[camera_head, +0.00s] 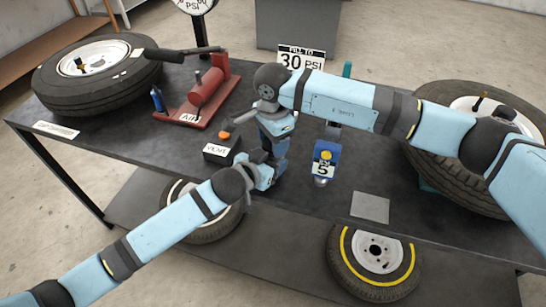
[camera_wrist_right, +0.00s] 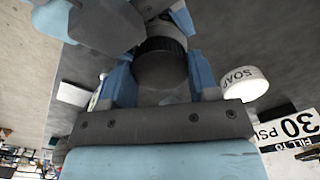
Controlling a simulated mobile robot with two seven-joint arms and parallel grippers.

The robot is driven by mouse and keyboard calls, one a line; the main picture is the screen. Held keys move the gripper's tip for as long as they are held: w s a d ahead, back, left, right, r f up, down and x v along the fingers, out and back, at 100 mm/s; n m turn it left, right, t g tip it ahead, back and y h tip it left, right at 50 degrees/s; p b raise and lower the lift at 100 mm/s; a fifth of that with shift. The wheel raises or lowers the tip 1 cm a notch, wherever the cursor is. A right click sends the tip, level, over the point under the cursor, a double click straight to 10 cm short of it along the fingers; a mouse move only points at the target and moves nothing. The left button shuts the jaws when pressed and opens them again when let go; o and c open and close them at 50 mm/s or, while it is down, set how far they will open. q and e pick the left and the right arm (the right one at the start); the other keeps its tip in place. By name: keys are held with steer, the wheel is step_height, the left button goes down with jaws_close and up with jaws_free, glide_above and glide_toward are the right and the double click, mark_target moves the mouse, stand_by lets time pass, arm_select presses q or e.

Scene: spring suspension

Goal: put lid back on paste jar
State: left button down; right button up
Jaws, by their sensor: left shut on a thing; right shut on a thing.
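My right gripper (camera_head: 276,146) and left gripper (camera_head: 264,172) meet above the front middle of the bench. In the right wrist view, the two blue fingers of my right gripper (camera_wrist_right: 160,72) are shut on a dark round piece (camera_wrist_right: 160,73). A black ribbed band (camera_wrist_right: 160,45) lies directly against it, on the side of my left gripper (camera_wrist_right: 95,22). The two pieces look like the paste jar and its lid, but I cannot tell which is which or whether they are joined. My left gripper is shut; its fingertips are mostly hidden. The head view hides the jar.
A white SOAP container (camera_wrist_right: 245,84) stands beside the right gripper in the wrist view. A dark box with an orange knob (camera_head: 220,151), a red air pump (camera_head: 203,98), a blue piece marked 5 (camera_head: 325,158) and tires (camera_head: 100,100) surround the grippers. A grey plate (camera_head: 370,207) lies at front.

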steer(key=o, duration=1)
steer(key=shift+r, duration=0.1)
steer(key=shift+r, duration=2.2)
steer(key=shift+c, duration=0.3)
steer(key=shift+r, duration=0.3)
step_height(320, 180, up, 3)
steer(key=n, duration=0.3)
